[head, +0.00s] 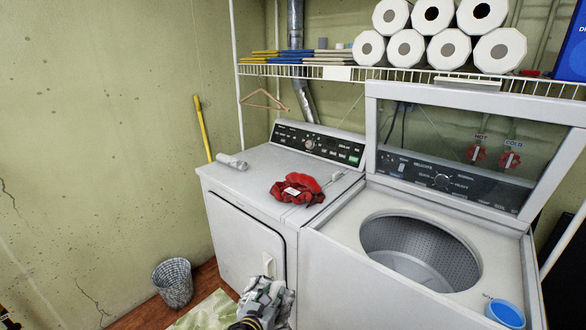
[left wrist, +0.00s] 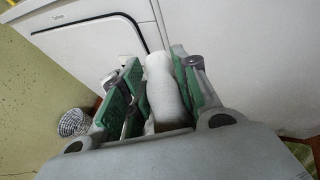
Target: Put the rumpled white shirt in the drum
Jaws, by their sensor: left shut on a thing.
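My left gripper (head: 266,291) is low in front of the machines, near the bottom edge of the head view. It is shut on a bunched white cloth, which looks like the white shirt (left wrist: 162,86), between its green pads in the left wrist view. Little of the cloth can be told apart from the gripper in the head view. The drum (head: 420,252) is in the top-loading washer at the right, up and to the right of the gripper. The washer lid (head: 455,142) is raised, and the visible part of the drum is empty. My right gripper is not in view.
A red crumpled cloth (head: 297,188) and a small white roll (head: 232,161) lie on the dryer (head: 262,176). A blue-filled cup (head: 505,313) stands on the washer's front right corner. A wastebasket (head: 172,283) stands on the floor. A wire shelf (head: 350,72) holds paper rolls above.

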